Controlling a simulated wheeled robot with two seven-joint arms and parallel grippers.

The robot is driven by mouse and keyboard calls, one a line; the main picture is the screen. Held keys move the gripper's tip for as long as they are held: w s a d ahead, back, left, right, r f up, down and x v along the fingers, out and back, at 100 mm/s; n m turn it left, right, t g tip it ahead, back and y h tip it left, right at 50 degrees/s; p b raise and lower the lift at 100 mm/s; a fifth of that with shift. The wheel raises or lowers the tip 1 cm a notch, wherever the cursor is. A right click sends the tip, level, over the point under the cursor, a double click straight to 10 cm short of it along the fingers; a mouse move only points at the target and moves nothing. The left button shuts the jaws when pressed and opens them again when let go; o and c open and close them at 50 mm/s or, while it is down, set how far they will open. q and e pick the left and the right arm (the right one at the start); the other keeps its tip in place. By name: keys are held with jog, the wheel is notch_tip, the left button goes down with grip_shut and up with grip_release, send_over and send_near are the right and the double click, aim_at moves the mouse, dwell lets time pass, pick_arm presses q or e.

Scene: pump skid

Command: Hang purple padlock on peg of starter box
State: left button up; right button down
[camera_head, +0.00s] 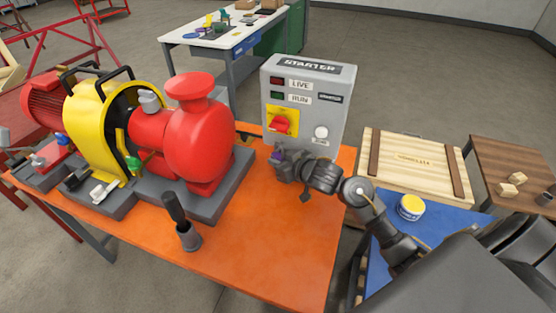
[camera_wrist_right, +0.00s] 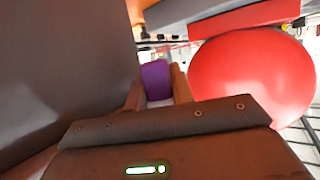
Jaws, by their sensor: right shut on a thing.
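The grey starter box (camera_head: 307,95) stands at the back right of the orange table, with a yellow plate and red rotary switch (camera_head: 281,122) on its front. My right gripper (camera_head: 279,160) is in front of the box's lower part, below the switch. It is shut on the purple padlock (camera_wrist_right: 157,80), which shows between the fingers in the right wrist view. My left gripper is not in view.
The red and yellow pump (camera_head: 200,140) stands on the orange table (camera_head: 262,235), left of my right gripper. A dark-handled tool in a grey holder (camera_head: 188,236) stands near the front. A wooden crate (camera_head: 416,160) and a yellow tub (camera_head: 410,207) are to the right.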

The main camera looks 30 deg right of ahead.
jog(key=shift+d+f, duration=0.15)
jog(key=shift+d, duration=0.05)
jog(key=c, duration=1.1)
grip_release()
jog(key=p+v, duration=0.1)
jog(key=v, duration=1)
jog(key=shift+a, duration=0.2)
jog(key=shift+w+a, duration=0.1)
